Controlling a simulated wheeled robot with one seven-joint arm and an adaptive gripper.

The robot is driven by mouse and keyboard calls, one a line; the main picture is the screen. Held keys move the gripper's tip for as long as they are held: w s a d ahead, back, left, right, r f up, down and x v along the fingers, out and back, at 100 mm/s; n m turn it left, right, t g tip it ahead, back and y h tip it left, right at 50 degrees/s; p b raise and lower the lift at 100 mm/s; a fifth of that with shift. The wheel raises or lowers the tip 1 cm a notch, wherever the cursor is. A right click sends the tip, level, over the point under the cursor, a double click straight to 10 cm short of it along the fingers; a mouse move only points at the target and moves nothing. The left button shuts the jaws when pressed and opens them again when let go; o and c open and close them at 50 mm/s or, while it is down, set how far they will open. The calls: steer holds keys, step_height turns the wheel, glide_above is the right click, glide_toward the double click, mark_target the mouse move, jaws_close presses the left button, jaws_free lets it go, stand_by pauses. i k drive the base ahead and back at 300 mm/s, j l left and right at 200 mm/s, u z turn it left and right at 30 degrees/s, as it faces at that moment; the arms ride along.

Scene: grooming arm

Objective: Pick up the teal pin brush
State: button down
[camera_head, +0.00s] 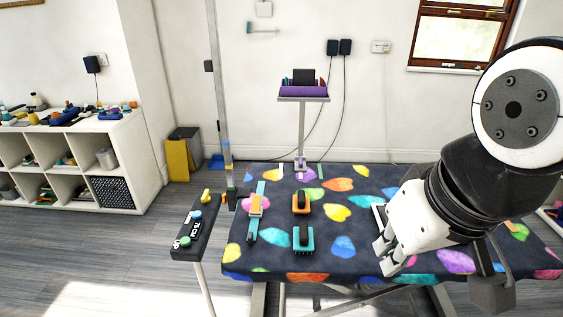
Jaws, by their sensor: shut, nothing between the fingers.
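The teal pin brush (304,240) lies near the middle front of the patterned table (343,268). It has a teal body with a black part on top, and small teeth or bristles show at its lower edge. My gripper (382,256) is to the right of the brush, clearly apart from it. It is shut and empty, with its fingers pointing down and left. Part of the table's right side is hidden behind my arm.
An orange-and-black brush (301,202) lies just behind the teal one. A long teal item with a beige part (256,206) lies to the left. A pole (223,110) rises by the table's left edge, near a small black stand (190,232). A purple tray (303,93) stands behind.

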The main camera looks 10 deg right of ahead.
mark_target(304, 238)
steer(key=i+j+z, duration=0.15)
steer(key=j, duration=0.35)
steer(key=i+j+z, duration=0.1)
steer(key=j, duration=0.4)
steer(key=i+j+z, duration=0.15)
steer(key=j, duration=0.35)
steer(key=i+j+z, duration=0.1)
steer(key=j, duration=0.4)
